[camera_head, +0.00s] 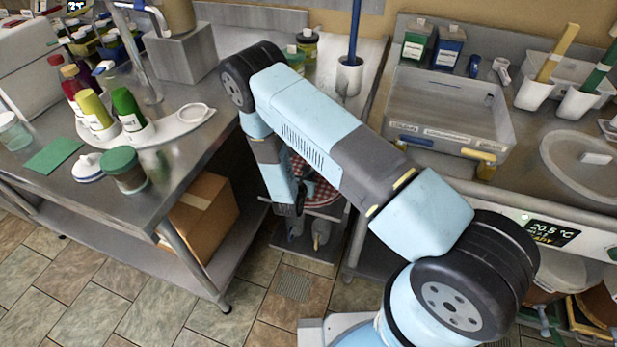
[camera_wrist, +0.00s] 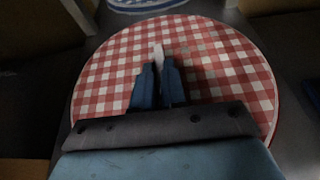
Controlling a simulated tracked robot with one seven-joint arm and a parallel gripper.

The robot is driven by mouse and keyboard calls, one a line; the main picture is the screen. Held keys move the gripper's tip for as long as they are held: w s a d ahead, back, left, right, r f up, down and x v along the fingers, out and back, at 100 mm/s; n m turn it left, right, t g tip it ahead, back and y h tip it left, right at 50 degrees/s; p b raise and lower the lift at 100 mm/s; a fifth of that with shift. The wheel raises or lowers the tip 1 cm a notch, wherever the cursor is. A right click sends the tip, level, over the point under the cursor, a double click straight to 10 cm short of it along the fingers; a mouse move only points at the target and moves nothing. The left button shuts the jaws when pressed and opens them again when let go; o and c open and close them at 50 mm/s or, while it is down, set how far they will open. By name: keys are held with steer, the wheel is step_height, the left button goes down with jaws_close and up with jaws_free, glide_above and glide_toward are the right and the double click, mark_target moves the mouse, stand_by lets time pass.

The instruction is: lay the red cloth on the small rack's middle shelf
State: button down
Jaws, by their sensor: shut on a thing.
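The red cloth (camera_wrist: 235,75) is a round, flat, red-and-white checked piece. In the wrist view it spreads out under and around my gripper (camera_wrist: 159,65). My gripper reaches over it with its fingers close together, shut on the cloth; a small white bit shows between the fingertips. In the head view part of the cloth (camera_head: 325,190) shows beside my forearm, at the small rack (camera_head: 310,258) between the two counters. My arm hides much of the rack and the fingers there. I cannot tell whether the cloth touches a shelf.
A blue-and-white round item (camera_wrist: 145,4) lies beyond the cloth in the wrist view. The left steel counter (camera_head: 190,150) and the right counter with a grey tub (camera_head: 450,105) flank the narrow gap. A cardboard box (camera_head: 205,215) sits under the left counter.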

steer(key=shift+f, duration=0.15)
steer(key=c, duration=1.2)
jaws_free()
steer(key=shift+s+a+r, duration=0.15)
steer(key=shift+s+r, duration=0.1)
steer(key=shift+r, duration=0.05)
steer(key=v, duration=1.1)
steer(key=shift+s, duration=0.25)
